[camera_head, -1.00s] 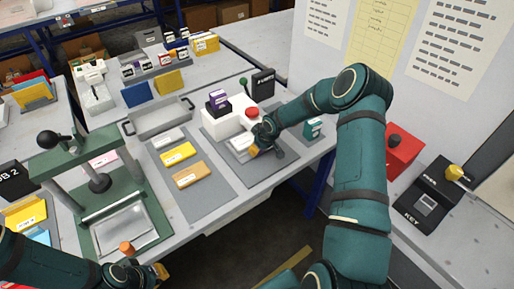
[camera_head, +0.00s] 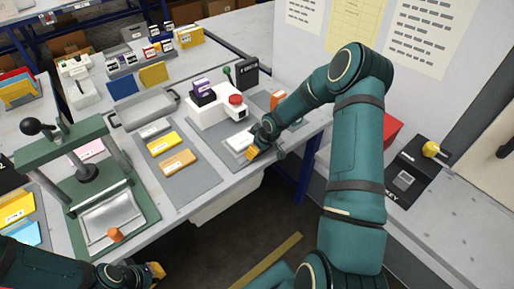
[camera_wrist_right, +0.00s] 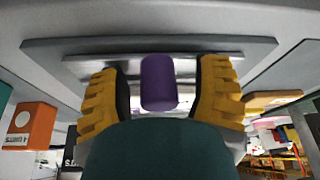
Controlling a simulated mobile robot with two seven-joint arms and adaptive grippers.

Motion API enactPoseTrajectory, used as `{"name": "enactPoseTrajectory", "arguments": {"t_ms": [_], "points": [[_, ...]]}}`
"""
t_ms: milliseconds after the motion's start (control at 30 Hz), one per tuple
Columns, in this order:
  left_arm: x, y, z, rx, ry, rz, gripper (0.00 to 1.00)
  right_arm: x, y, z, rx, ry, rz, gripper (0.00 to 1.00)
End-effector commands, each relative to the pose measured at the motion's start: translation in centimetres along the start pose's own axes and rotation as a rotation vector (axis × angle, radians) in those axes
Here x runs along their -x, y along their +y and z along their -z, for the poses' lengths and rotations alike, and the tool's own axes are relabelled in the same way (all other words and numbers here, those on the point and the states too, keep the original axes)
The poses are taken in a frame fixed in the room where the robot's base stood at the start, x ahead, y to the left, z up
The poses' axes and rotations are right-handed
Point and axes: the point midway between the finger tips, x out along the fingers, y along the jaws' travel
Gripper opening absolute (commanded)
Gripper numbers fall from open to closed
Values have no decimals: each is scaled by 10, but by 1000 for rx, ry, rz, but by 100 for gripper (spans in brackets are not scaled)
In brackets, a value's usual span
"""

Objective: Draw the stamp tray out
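The white stamping machine (camera_head: 207,113) with a red button (camera_head: 236,99) stands on the table. In front of it a pale flat tray (camera_head: 236,142) lies low on a grey mat, partly hidden by my right gripper (camera_head: 257,149). In the right wrist view, a purple handle (camera_wrist_right: 158,82) stands in front of a metal plate (camera_wrist_right: 205,66). The yellow fingers of my right gripper (camera_wrist_right: 160,90) are spread on either side of it, with gaps showing. My left gripper (camera_head: 148,273) is low at the front, below the press; its opening is unclear.
A green press (camera_head: 70,160) with an orange knob (camera_head: 115,235) stands at left. A grey tray (camera_head: 145,108) and several coloured blocks lie between press and machine. An orange box (camera_head: 277,98) is behind my right arm. A key box (camera_head: 405,178) sits at right.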

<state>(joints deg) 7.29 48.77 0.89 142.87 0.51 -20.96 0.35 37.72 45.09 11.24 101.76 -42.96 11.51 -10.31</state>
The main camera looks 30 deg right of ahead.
Motion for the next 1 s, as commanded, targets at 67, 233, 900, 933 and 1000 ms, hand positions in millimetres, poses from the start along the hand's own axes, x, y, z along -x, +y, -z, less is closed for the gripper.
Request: {"name": "enactPoseTrajectory", "arguments": {"t_ms": [67,233,900,933,1000], "points": [[0,0,0,0,0,0,0,0,0,1,1,2,-1,64],[0,0,0,0,0,0,0,6,1,2,0,5,-3,64],[0,0,0,0,0,0,0,114,1,0,0,2,-2,64],[0,0,0,0,0,0,0,116,0,0,0,2,-2,64],[0,0,0,0,0,0,0,119,0,0,0,3,-1,64]]}}
